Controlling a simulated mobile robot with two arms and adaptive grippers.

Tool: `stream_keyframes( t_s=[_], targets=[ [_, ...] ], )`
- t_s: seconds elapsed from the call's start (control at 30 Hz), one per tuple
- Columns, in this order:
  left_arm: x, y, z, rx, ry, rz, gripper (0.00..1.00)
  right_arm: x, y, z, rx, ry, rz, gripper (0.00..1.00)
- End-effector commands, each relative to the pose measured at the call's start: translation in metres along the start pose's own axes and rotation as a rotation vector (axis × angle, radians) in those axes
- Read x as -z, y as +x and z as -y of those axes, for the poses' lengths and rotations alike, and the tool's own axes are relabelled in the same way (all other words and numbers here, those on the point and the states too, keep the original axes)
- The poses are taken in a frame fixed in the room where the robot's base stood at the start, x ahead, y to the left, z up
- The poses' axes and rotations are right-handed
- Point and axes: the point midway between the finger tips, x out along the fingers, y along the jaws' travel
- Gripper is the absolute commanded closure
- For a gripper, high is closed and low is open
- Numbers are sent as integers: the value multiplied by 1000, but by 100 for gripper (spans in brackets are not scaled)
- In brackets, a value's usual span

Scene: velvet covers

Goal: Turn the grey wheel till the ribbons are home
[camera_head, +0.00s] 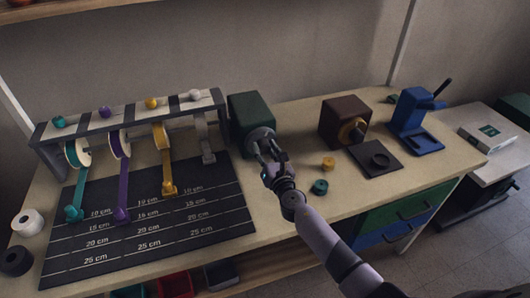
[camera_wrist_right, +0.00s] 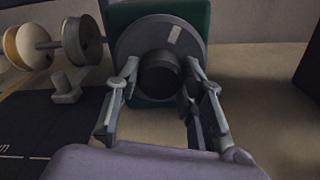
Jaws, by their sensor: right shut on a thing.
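The grey wheel (camera_head: 262,137) is on the front of a dark green box (camera_head: 250,110). In the right wrist view the wheel (camera_wrist_right: 127,52) shows a pale mark near its top and a dark hub (camera_wrist_right: 160,72). My right gripper (camera_head: 266,152) is shut on the hub of the wheel. On the rack (camera_head: 130,117), teal (camera_head: 79,188), purple (camera_head: 122,180) and yellow (camera_head: 166,160) ribbons hang from their spools onto the mat, each with an end piece. A grey ribbon's end piece (camera_head: 209,157) is up close to its spool. My left gripper is not in view.
The black mat (camera_head: 150,240) carries centimetre lines. A teal roll (camera_head: 320,187) and a yellow roll (camera_head: 328,163) lie right of my right gripper. A brown box (camera_head: 343,118) and a blue press (camera_head: 412,112) stand farther right. White and black rolls (camera_head: 27,222) sit at the left edge.

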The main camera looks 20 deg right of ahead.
Motion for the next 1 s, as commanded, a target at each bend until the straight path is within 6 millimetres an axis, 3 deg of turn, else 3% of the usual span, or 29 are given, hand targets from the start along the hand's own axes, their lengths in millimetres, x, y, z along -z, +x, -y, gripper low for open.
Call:
stream_keyframes(
  t_s=[1.0],
  targets=[
    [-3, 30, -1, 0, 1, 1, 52, 1, 0, 0, 2, 969, 0, 92]
  ],
)
